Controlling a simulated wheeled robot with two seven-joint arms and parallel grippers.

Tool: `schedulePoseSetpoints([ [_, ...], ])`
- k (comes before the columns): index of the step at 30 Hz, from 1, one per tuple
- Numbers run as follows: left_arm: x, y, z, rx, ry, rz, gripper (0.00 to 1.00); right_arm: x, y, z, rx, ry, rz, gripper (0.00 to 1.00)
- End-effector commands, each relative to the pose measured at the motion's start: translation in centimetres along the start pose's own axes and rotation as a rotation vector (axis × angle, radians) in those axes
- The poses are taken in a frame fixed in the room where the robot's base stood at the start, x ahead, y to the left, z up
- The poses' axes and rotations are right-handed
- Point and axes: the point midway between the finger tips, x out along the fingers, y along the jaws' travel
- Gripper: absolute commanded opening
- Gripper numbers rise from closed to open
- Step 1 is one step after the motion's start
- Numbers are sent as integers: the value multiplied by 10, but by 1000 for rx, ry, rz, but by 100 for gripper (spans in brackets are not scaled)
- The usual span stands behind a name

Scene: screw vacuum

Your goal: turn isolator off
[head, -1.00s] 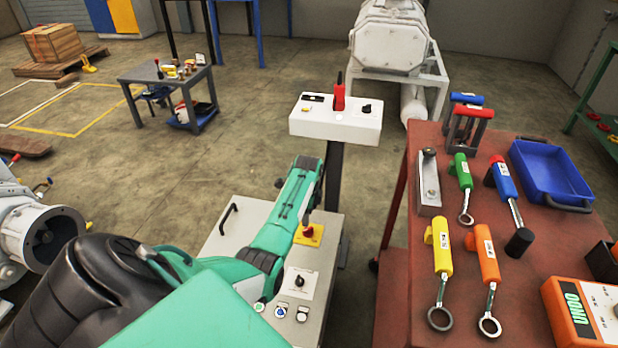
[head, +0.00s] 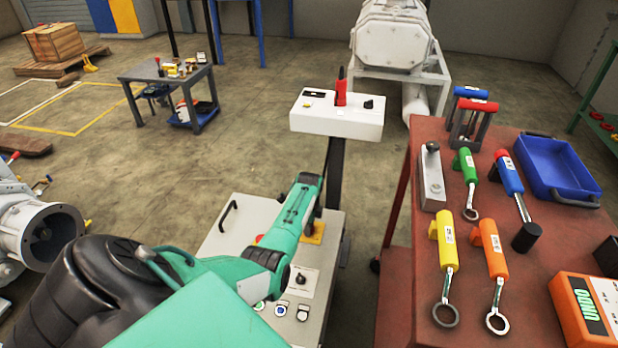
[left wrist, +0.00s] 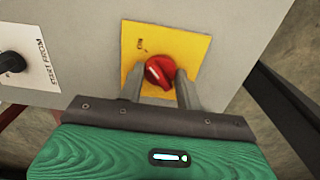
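The isolator is a red rotary knob (left wrist: 160,71) on a yellow plate (left wrist: 188,46), set in a grey panel. In the left wrist view small lettering shows on the plate above the knob, and the knob's ridge is tilted. My left gripper (left wrist: 160,85) reaches down to it with one finger on each side of the knob. The fingers stand apart; I cannot tell whether they touch it. My right gripper is not in view.
The grey control cabinet (head: 221,250) carries a black handle, a black selector (left wrist: 12,62) and several buttons. A white box on a post (head: 336,121) stands behind it. A red table (head: 410,280) with tools and a blue tray (head: 548,160) is on the right.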

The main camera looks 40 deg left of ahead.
Motion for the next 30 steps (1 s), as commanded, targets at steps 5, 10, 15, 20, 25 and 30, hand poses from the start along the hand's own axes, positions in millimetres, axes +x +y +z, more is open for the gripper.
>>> schedulePoseSetpoints([
  [5, 0, 0, 0, -1, 0, 1, 12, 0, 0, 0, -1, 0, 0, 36],
  [10, -1, 0, 0, -24, -1, 2, 12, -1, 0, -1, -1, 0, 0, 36],
  [15, -2, 0, 1, -95, -2, 2, 12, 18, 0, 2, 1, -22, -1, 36],
  [20, -3, 0, 1, -209, -1, 3, 12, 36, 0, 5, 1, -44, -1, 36],
  [25, -4, 0, 1, -365, -2, 2, 12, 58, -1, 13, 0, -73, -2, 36],
  [30, -3, 0, 1, -528, -2, 2, 12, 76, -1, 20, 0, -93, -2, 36],
])
